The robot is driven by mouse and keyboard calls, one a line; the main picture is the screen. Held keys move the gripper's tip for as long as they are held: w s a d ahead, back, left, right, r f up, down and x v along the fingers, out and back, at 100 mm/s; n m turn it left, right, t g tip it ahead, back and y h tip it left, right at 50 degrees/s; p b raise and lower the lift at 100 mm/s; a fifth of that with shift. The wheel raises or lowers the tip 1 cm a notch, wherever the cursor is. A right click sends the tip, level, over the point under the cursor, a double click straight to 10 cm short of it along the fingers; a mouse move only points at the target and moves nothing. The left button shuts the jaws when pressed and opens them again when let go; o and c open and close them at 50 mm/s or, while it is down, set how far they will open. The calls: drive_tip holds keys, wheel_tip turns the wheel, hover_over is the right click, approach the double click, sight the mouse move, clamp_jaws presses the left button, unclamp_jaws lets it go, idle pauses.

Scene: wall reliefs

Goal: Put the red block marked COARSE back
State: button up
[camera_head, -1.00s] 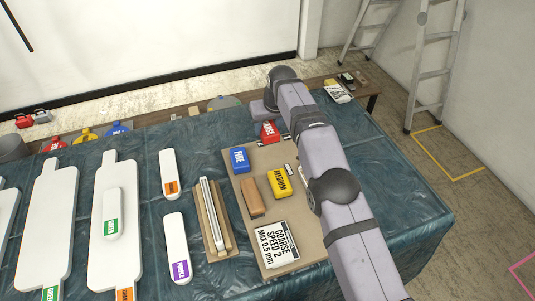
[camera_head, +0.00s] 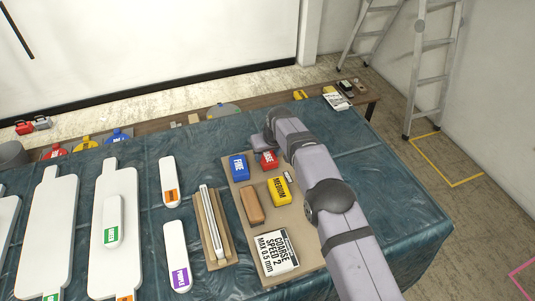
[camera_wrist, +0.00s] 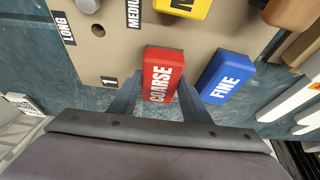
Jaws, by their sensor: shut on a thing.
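The red block marked COARSE (camera_wrist: 161,76) is between the two fingers of my gripper (camera_wrist: 158,98) in the wrist view. My gripper is shut on it. In the head view the red block (camera_head: 268,158) shows at the far edge of the tan board (camera_head: 309,252), partly hidden by my arm. The blue block marked FINE (camera_wrist: 226,77) is beside it, also in the head view (camera_head: 239,166). The yellow block marked MEDIUM (camera_head: 280,190) is nearer. I cannot tell whether the red block touches the board.
A sanding-speed card (camera_head: 277,254) and a brown block (camera_head: 252,205) lie on the board. A wooden tray with a pale bar (camera_head: 214,222) and white paddles (camera_head: 118,240) are to the left. The blue cloth (camera_head: 365,165) to the right is clear.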

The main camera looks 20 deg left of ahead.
drive_tip(key=shift+f, duration=0.35)
drive_tip(key=shift+f, duration=0.1)
drive_tip(key=o, duration=1)
drive_tip(key=shift+b+v, duration=1.4)
drive_tip(key=shift+v, duration=4.7)
